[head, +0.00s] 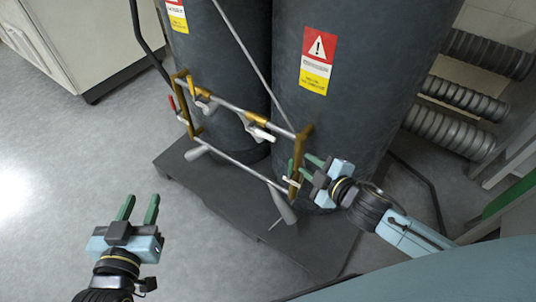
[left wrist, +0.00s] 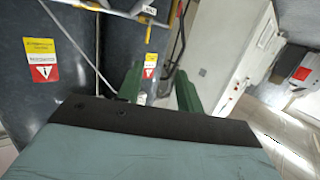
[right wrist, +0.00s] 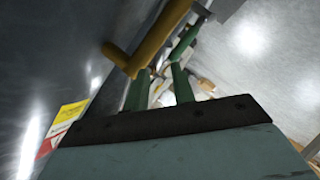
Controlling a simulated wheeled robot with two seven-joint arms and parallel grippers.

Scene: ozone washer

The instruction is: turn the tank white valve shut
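Two dark tanks (head: 345,80) carry a brass-and-steel pipe frame with several small valves. A white valve handle (head: 291,182) shows low on the frame's right brass pipe (head: 299,155), close to my right gripper's fingertips. A second white handle (head: 258,133) sits on the middle of the upper pipe. My right gripper (head: 308,167) is beside the right brass pipe, fingers apart. In the right wrist view a brass pipe (right wrist: 155,40) crosses in front of the fingers (right wrist: 163,85); contact with the handle cannot be told. My left gripper (head: 137,209) is open and empty, well away from the tanks.
A red handle (head: 171,102) sits at the frame's left. The tanks stand on a dark platform (head: 230,200). A white cabinet (head: 85,35) is at the upper left. Ribbed grey hoses (head: 450,133) lie at the right. The floor (head: 60,150) at the left is clear.

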